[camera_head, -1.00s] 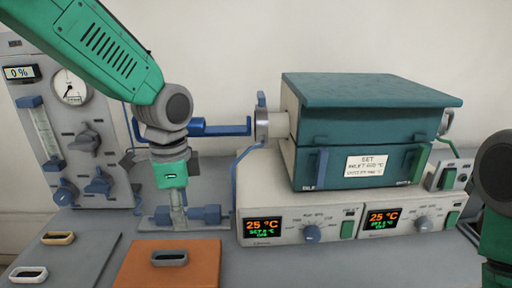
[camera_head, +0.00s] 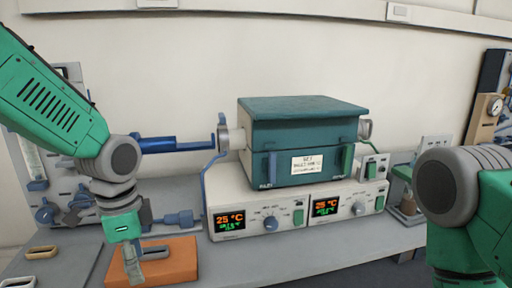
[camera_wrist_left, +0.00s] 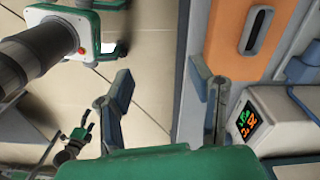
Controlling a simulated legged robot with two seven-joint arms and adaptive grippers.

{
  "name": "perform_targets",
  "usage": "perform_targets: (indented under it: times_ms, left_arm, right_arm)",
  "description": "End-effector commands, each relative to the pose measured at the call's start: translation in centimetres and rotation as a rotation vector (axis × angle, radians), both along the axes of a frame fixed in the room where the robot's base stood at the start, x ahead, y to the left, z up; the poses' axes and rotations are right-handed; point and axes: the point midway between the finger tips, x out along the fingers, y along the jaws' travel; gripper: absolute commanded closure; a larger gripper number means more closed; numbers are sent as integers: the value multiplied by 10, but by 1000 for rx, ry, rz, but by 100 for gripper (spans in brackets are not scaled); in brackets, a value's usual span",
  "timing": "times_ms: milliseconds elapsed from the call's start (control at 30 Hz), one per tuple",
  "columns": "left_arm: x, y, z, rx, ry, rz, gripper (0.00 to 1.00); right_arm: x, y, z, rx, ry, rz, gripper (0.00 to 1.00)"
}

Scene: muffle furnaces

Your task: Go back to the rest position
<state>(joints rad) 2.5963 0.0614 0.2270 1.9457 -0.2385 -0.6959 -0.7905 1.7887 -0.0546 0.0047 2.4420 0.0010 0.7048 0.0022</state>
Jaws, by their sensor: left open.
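My left gripper (camera_head: 134,264) hangs from the green and grey left arm, in front of the orange pad (camera_head: 178,262) in the head view. In the left wrist view its two grey fingers stand wide apart, with nothing between them (camera_wrist_left: 162,80); floor tiles and the bench edge show behind. My right arm (camera_head: 450,190) comes in at the right of the head view, its gripper out of frame. A small dark and green claw shape (camera_wrist_left: 76,142) at the lower left of the wrist view looks like my right gripper; its jaws are too small to judge.
The teal-topped furnace (camera_head: 303,140) stands on a white control unit (camera_head: 290,212) with two displays reading 25 °C. A blue rod (camera_head: 165,145) points at its left end. The bench front (camera_head: 290,254) is clear.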

Motion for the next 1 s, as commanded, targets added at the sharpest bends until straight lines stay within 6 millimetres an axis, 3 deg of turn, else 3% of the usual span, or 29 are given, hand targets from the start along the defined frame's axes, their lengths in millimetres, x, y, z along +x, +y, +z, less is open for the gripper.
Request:
perform_targets:
  times_ms: [267,467,567,733,900,1000]
  left_arm:
    - [-16,-1,-64,-35,13,139,51]
    - [-44,1,-130,-62,25,312,51]
    - [-71,5,-172,-71,33,437,51]
    - [-147,23,-249,-57,31,737,51]
    - [-213,46,-285,-26,-13,974,51]
    - [-233,55,-291,-14,-38,1050,51]
  right_arm:
    - [1,0,0,0,-3,0,21]
    - [1,0,0,0,-2,0,21]
    - [1,0,0,0,-2,0,21]
    - [1,0,0,0,-2,0,21]
    - [1,0,0,0,-2,0,21]
    - [1,0,0,0,-2,0,21]
